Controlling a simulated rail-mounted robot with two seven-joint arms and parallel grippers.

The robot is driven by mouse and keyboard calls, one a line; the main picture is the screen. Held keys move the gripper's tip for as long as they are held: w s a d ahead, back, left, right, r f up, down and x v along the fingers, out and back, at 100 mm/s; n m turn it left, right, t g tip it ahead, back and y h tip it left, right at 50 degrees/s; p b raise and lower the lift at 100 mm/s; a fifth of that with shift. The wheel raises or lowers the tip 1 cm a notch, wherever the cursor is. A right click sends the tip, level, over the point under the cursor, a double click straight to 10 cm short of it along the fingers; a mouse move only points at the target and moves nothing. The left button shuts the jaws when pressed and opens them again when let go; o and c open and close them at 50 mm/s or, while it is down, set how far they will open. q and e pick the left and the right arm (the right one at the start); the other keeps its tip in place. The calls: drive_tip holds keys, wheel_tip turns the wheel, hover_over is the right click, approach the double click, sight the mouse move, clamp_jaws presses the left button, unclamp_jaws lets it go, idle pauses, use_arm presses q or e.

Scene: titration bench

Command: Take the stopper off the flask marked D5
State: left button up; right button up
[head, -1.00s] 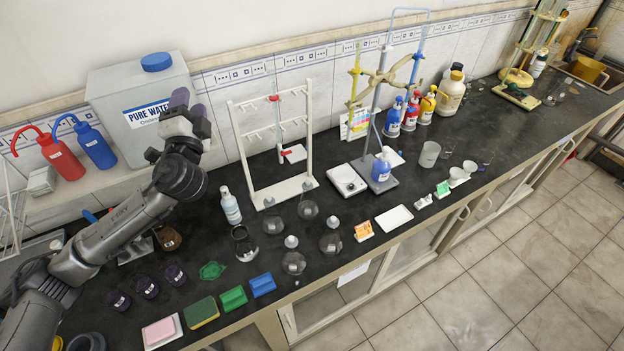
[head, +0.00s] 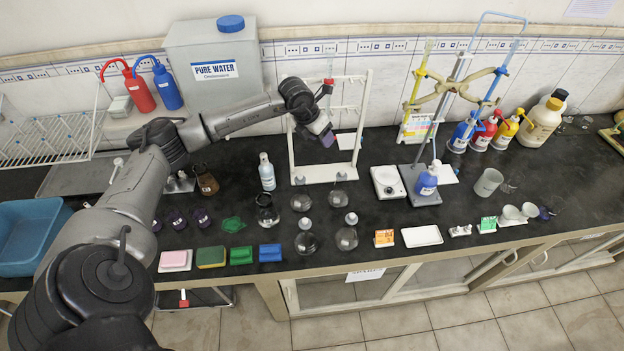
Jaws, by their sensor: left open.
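Several round glass flasks with pale stoppers stand in a cluster on the black bench: a back left flask (head: 301,202), a back right flask (head: 338,199), a front left flask (head: 307,243) and a front right flask (head: 347,239). Their marks are too small to read, so I cannot tell which is D5. The stoppers look seated in the necks. My left gripper (head: 327,138) is open and empty, raised behind and above the back flasks, in front of the white rack. It touches no flask. My right gripper is out of view.
The white rack (head: 367,110) stands behind the flasks. A white-capped bottle (head: 267,174) and a dark-necked flask (head: 267,215) stand to their left. An orange block (head: 384,238) and a white tray (head: 421,236) lie to the right. The bench's front edge is close to the front flasks.

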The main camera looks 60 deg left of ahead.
use_arm(q)
drive_tip(key=s+a+f+g+y, duration=0.1)
drive_tip(key=s+a+g, duration=0.1)
drive_tip(key=s+g, duration=0.3)
drive_tip(key=n, duration=0.1)
hover_over(300, 175)
drive_tip(key=f, duration=0.4)
drive_tip(key=f+p, duration=0.1)
drive_tip(key=f, duration=0.4)
drive_tip(key=shift+s+d, duration=0.1)
drive_tip(key=shift+s, duration=0.1)
wheel_tip(300, 175, down, 4)
drive_tip(key=shift+w+f+p, duration=0.15)
drive_tip(key=shift+p, duration=0.3)
drive_tip(key=shift+f, duration=0.45)
clamp_jaws()
